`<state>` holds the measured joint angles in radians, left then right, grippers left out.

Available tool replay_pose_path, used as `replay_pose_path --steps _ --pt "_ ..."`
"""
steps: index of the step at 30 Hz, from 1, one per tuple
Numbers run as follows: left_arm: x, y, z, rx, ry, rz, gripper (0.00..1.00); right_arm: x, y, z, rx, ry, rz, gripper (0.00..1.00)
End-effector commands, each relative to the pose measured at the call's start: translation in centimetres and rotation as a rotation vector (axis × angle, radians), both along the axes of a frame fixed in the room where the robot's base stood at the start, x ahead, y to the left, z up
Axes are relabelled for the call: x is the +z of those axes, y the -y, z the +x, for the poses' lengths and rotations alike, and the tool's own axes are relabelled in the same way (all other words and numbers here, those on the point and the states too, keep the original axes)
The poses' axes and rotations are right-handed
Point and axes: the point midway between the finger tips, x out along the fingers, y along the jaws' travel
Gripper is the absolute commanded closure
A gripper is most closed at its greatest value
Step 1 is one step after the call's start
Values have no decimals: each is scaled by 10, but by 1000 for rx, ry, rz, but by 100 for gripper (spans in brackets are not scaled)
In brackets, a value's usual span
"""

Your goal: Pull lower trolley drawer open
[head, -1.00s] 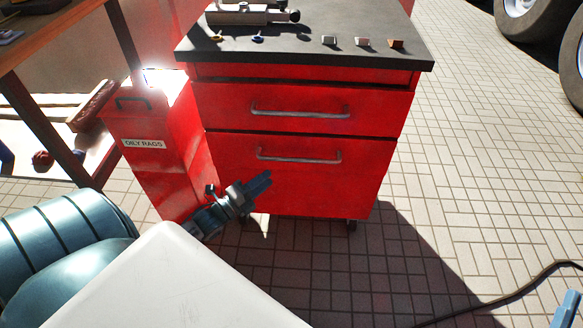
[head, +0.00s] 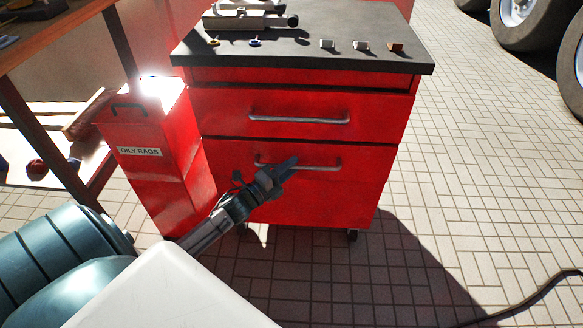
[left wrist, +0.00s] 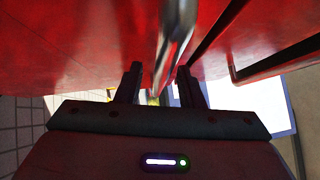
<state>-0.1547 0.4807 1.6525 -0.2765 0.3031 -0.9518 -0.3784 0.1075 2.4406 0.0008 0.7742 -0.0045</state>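The red trolley has a lower drawer (head: 340,195) with a silver bar handle (head: 325,166); its front looks flush and shut. My left gripper (head: 289,167) is at the left half of this handle and hides part of it. In the left wrist view the gripper (left wrist: 158,88) has its two dark fingers apart. The silver handle (left wrist: 172,45) runs up from the gap between them, close to the right finger. Whether a finger touches it I cannot tell. My right gripper is out of view.
The upper drawer (head: 225,115) with its own handle (head: 300,119) is shut above. Small parts lie on the dark trolley top (head: 350,60). A red oily rags bin (head: 165,190) stands close on the left. The tiled floor (head: 470,170) is clear on the right.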

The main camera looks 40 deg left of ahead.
Motion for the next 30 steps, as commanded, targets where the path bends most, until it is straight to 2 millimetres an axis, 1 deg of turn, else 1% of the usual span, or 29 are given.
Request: replay_pose_path --steps 4,13,14,18,19,26,30 --pt "1 2 7 1 -1 1 66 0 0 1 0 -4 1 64" --pt "1 2 9 0 -1 0 66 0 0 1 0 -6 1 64" --pt "1 2 9 0 -1 0 70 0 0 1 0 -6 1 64" --pt "1 2 9 0 -1 0 97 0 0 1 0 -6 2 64" --pt "1 2 8 0 -1 0 100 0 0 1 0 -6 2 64" --pt "1 2 8 0 -1 0 100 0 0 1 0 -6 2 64" --pt "1 5 4 0 -2 0 100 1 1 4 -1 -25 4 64"
